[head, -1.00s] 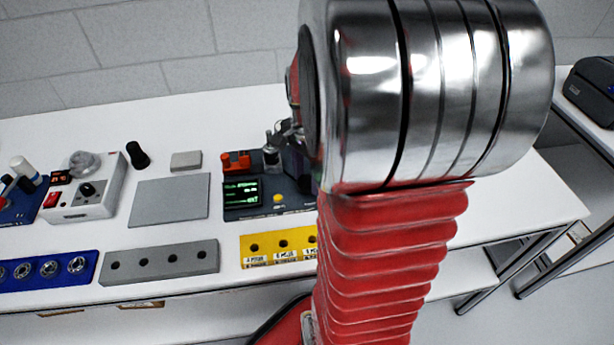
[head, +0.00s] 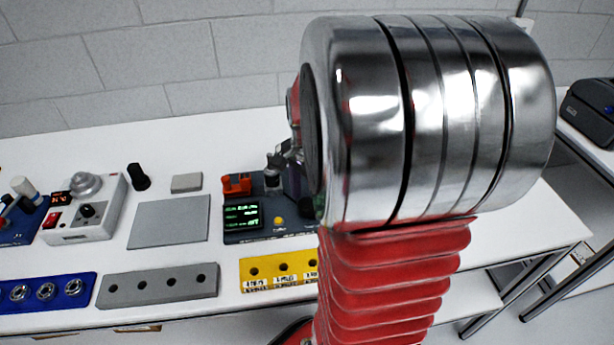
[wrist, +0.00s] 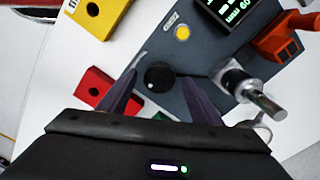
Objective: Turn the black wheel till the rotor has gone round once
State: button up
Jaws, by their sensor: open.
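The black wheel (wrist: 158,77), a round knob with a small white mark, sits on a dark blue-grey instrument (wrist: 182,52) in the wrist view. My gripper (wrist: 159,79) is open, with one dark finger on each side of the wheel; I cannot tell whether either finger touches it. A metal cylinder with a side rod (wrist: 252,92) stands on the instrument to the right; I cannot tell whether it is the rotor. In the head view the instrument (head: 262,236) shows a lit green display (head: 243,215), but my arm hides my gripper and most of its right part.
An orange block (wrist: 282,38) and a yellow button (wrist: 182,32) are on the instrument. A yellow block with holes (head: 268,283) lies in front of it. A red block (wrist: 94,87) is near the left finger. A grey plate (head: 168,222) lies to the left.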

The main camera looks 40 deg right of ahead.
aim_at(301, 209)
notch_tip(301, 209, up, 13)
dwell(0.5)
dwell(0.5)
jog(key=s+a+n+t, duration=0.2)
jog(key=a+n, duration=0.7)
jog(key=a, duration=0.2)
jog(key=s+a+n+t, duration=0.2)
jog(key=a+n+t, duration=0.1)
jog(key=a+n, duration=0.6)
jog(key=a, duration=0.3)
jog(key=shift+s+a+f+n+t, duration=0.15)
jog(key=shift+f+n+t, duration=0.1)
jog(key=shift+n+t, duration=0.05)
jog(key=shift+c, duration=0.3)
dwell(0.4)
